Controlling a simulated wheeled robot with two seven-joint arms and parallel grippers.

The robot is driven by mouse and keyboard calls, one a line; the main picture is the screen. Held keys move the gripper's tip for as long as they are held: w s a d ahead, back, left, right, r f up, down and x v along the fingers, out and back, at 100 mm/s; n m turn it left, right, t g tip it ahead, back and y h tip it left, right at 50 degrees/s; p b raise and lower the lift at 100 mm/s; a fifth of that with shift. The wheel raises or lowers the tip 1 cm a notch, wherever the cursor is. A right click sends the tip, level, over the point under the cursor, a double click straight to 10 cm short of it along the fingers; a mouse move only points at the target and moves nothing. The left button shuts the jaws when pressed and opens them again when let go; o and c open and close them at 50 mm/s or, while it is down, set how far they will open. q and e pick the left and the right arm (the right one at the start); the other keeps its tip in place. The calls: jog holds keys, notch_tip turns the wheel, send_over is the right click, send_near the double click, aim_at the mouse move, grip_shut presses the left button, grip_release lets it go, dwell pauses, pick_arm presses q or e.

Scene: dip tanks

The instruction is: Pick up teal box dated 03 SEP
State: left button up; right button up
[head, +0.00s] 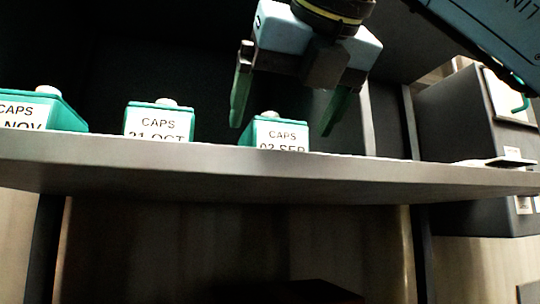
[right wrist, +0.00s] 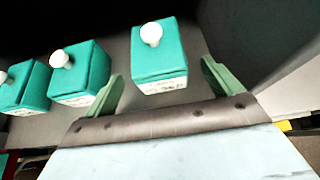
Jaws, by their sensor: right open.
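The teal box (head: 274,133) labelled CAPS stands on a shelf; its lower line looks like 03 SEP, with the bottom cut off by the shelf edge. It has a white knob on top. In the right wrist view the same box (right wrist: 160,62) stands upright ahead of my jaws. My right gripper (head: 288,108) is open above the box, with one green finger to its left and one to its right. In the right wrist view the fingers (right wrist: 163,84) are spread wider than the box, which sits between their lines. Nothing is held. My left gripper is not in view.
A teal box dated 21 OCT (head: 160,121) and one dated NOV (head: 38,110) stand to the left on the same shelf (head: 230,172). A dark cabinet (head: 460,130) stands at the right. There is free shelf between the boxes.

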jog(key=shift+w+a+f, duration=0.2)
jog(key=shift+w, duration=0.25)
jog(key=p+x, duration=0.1)
jog(key=x, duration=0.2)
jog(key=shift+w+a, duration=0.1)
jog(key=shift+w, duration=0.3)
jog(key=shift+w+a+f, duration=0.1)
jog(key=shift+w+f, duration=0.1)
jog(key=shift+w, duration=0.05)
jog(key=shift+s, duration=0.1)
jog(key=shift+c, duration=1)
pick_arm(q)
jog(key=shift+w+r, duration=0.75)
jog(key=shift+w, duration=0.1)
pick_arm(e)
jog(key=c, duration=0.9)
jog(key=shift+r, duration=0.1)
